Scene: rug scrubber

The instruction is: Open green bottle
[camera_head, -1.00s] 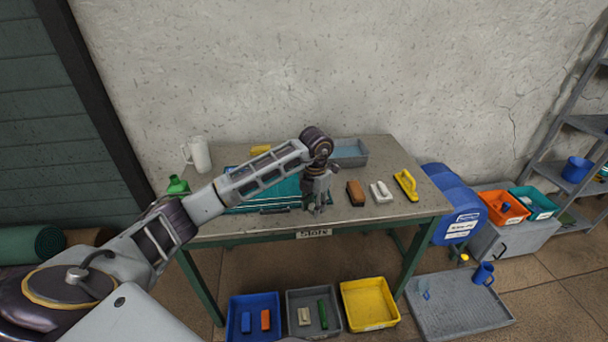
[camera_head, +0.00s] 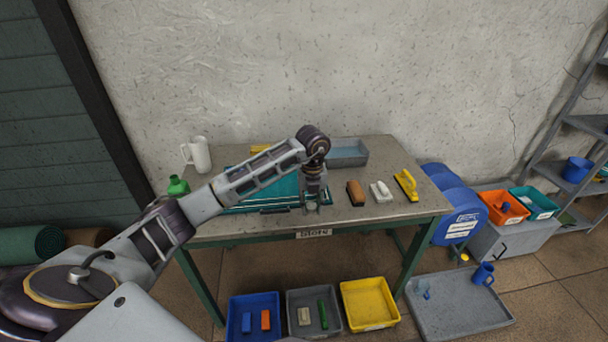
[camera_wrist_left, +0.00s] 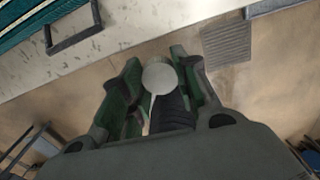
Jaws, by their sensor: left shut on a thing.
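The green bottle (camera_head: 178,187) stands upright at the left end of the workbench (camera_head: 400,205), partly behind my left arm. Its top is too small to tell whether a cap is on it. My left gripper (camera_head: 312,205) is well to the right of the bottle, by the bench's front edge. In the left wrist view my gripper (camera_wrist_left: 160,85) is shut on a small round piece (camera_wrist_left: 160,76) with a pale flat top and a dark ridged side. I cannot tell for sure whether it is the bottle's cap. My right gripper is out of view.
A white jug (camera_head: 199,156) stands behind the bottle. Brushes, including a yellow one (camera_head: 406,185), lie at the right, with a grey tray (camera_head: 348,153) behind. Bins (camera_head: 370,304) sit on the floor in front.

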